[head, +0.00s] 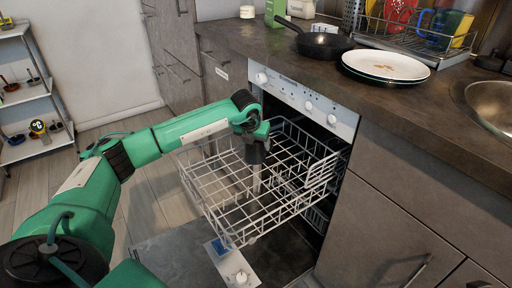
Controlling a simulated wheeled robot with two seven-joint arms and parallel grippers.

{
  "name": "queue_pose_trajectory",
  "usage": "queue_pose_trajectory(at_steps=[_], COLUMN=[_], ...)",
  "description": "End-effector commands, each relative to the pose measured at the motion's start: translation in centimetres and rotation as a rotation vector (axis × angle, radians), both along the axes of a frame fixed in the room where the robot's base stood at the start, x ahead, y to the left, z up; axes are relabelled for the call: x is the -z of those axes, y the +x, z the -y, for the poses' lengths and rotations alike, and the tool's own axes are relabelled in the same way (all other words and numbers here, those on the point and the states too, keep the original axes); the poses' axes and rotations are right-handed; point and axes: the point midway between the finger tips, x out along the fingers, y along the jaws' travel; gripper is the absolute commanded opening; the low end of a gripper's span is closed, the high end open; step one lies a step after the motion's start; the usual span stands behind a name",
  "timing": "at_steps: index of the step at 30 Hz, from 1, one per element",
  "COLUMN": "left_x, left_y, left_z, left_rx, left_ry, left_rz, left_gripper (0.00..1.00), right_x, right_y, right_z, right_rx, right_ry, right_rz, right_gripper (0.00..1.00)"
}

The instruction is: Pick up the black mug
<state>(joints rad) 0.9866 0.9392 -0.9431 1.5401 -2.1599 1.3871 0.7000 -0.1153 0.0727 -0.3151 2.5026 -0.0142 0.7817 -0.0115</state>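I cannot make out a black mug for certain. Colored mugs stand in a dish drainer on the counter: a red mug (400,14), a blue mug (424,22) and a yellow mug (463,30). My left gripper (257,187) points down over the pulled-out dishwasher rack (215,195). A dark cylindrical shape at its wrist looks like part of the gripper. Its fingers are small and seen edge-on, so their opening is unclear. I see nothing clearly held. My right gripper is out of view.
The dishwasher door (170,250) is folded down below the rack. On the counter are a black frying pan (322,46), stacked white plates (385,66), the wire drainer (410,42) and a sink (492,105). A shelf (35,95) stands far left. The counter's front edge is bare.

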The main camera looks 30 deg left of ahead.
Motion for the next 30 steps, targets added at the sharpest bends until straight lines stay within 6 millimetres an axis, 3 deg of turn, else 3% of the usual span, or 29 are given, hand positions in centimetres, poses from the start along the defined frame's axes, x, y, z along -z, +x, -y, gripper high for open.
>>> queue_pose_trajectory(at_steps=[2,11,17,25,30], left_x=[0.0,-0.3,-1.7,-1.5,-6.5], left_y=[0.0,0.0,-0.1,-4.3,-3.8], left_z=[0.0,0.0,0.0,0.9,0.9], left_rx=[0.0,0.0,0.0,0.002,0.0], left_ry=[0.0,0.0,0.0,0.002,-0.001], left_rz=[0.0,0.001,0.0,-0.001,0.005], left_gripper=[0.35,0.35,0.35,0.35,0.35], right_x=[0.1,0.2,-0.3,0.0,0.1], right_y=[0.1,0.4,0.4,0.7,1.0], right_z=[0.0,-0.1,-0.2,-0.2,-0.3], right_rx=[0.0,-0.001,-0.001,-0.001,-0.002], right_ry=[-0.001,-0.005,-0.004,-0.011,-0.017], right_rz=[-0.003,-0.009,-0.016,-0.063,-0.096], right_gripper=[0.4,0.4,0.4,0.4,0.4])
